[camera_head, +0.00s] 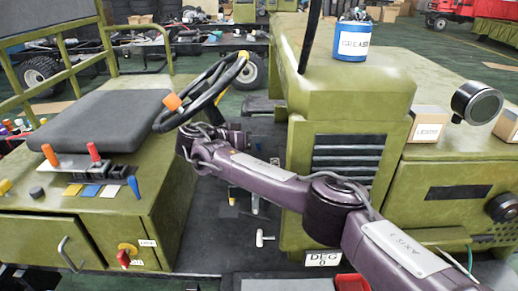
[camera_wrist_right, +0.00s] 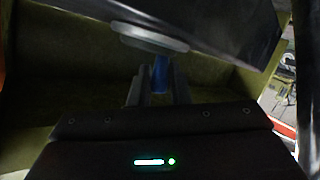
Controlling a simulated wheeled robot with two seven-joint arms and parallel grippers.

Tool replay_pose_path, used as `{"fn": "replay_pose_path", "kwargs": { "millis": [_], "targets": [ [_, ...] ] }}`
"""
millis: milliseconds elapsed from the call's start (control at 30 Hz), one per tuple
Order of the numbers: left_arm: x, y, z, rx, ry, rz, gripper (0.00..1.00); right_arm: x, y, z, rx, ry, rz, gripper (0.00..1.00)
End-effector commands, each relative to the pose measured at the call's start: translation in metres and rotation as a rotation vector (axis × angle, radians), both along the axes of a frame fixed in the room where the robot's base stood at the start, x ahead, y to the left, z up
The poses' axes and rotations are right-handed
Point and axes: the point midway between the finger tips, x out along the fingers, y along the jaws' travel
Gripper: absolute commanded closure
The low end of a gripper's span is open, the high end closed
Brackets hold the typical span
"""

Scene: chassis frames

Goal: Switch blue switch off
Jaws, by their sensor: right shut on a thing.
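A blue lever (camera_head: 133,187) stands at the right front edge of the seat console in the head view. My right arm crosses from the lower right, and its wrist end is beside the steering wheel, right of the seat. In the head view the fingertips are hard to make out there. In the right wrist view my right gripper (camera_wrist_right: 159,92) is shut on a slim blue switch (camera_wrist_right: 160,72), below a grey rounded plate (camera_wrist_right: 150,38). I cannot tell whether it is the same blue piece as the console lever. My left gripper is not in view.
The black steering wheel (camera_head: 205,92) is close to my right wrist. A red rotary knob (camera_head: 124,257) is on the front panel. A blue grease can (camera_head: 353,40) stands on the green housing.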

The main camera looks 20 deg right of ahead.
Motion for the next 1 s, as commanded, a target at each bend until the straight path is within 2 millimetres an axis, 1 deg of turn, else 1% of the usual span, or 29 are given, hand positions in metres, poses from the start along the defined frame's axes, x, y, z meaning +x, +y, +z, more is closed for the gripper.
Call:
{"fn": "replay_pose_path", "kwargs": {
  "millis": [33,200,300,833,867,1000],
  "targets": [
    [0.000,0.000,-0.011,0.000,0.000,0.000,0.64,0.001,0.002,-0.005,-0.028,0.006,0.001,1.00],
    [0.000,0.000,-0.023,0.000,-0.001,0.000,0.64,0.001,0.004,-0.005,-0.097,0.028,0.002,1.00],
    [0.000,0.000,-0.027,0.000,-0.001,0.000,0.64,0.001,0.005,-0.004,-0.120,0.035,0.002,1.00],
    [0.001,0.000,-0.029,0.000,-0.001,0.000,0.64,0.001,0.006,-0.003,-0.144,0.044,0.002,1.00],
    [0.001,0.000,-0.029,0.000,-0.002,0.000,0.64,0.001,0.006,-0.003,-0.144,0.044,0.002,0.80],
    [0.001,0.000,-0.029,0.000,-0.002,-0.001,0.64,0.001,0.006,-0.003,-0.142,0.044,0.002,0.63]
  ]
}}
